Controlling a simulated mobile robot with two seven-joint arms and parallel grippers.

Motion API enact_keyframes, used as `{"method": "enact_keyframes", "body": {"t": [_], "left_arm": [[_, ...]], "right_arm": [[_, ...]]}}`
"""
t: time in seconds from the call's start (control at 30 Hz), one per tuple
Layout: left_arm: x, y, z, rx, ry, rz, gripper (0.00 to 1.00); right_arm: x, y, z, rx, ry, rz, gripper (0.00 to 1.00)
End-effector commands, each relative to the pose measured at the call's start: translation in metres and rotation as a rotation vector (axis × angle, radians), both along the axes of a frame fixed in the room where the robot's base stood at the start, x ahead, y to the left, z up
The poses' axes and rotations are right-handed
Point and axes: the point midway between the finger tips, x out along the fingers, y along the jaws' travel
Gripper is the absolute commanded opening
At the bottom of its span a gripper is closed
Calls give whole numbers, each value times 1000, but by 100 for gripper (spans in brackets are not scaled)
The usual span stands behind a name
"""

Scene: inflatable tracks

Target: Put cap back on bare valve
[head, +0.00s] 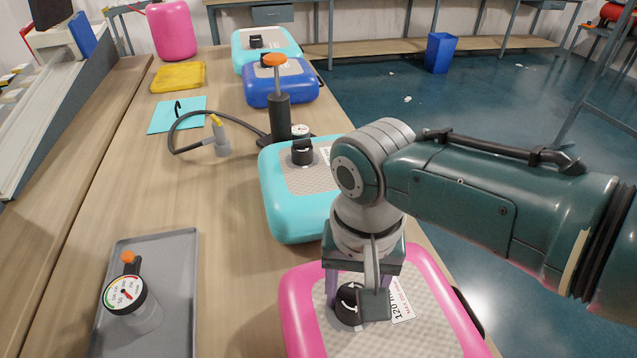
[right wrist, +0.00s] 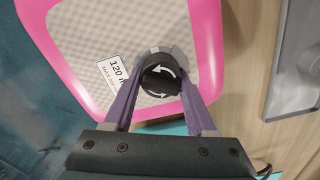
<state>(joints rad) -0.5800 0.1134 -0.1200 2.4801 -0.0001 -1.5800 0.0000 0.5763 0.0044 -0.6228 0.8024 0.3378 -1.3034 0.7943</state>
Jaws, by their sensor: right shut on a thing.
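The pink inflatable track (head: 455,290) lies at the front of the bench, with a grey textured top and a printed label. Its round grey valve collar (right wrist: 177,55) shows around a black cap with white curved arrows (head: 347,303). The cap also shows in the right wrist view (right wrist: 160,78). My right gripper (head: 354,300) points down over the valve, its purple fingers (right wrist: 160,95) on either side of the cap, shut on it. The cap is at the collar; whether it is fully seated I cannot tell. My left gripper is not in view.
A hand pump (head: 279,112) with a hose, blue (head: 290,90) and turquoise tracks stand farther back. A grey tray (head: 180,260) with a pressure gauge (head: 124,296) is at left. Bare bench lies between.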

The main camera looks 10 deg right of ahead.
Motion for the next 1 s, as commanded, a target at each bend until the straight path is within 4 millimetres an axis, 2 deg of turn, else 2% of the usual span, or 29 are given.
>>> {"method": "enact_keyframes", "body": {"t": [0.2,0.43,0.47,0.77,1.0], "left_arm": [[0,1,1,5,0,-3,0],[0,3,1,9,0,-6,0],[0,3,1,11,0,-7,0],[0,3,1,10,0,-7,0],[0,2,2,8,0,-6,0]], "right_arm": [[0,1,0,0,1,271,3],[1,2,0,0,0,305,3],[1,2,0,0,0,305,59],[1,2,0,0,0,303,91],[1,1,1,0,0,302,91]]}}
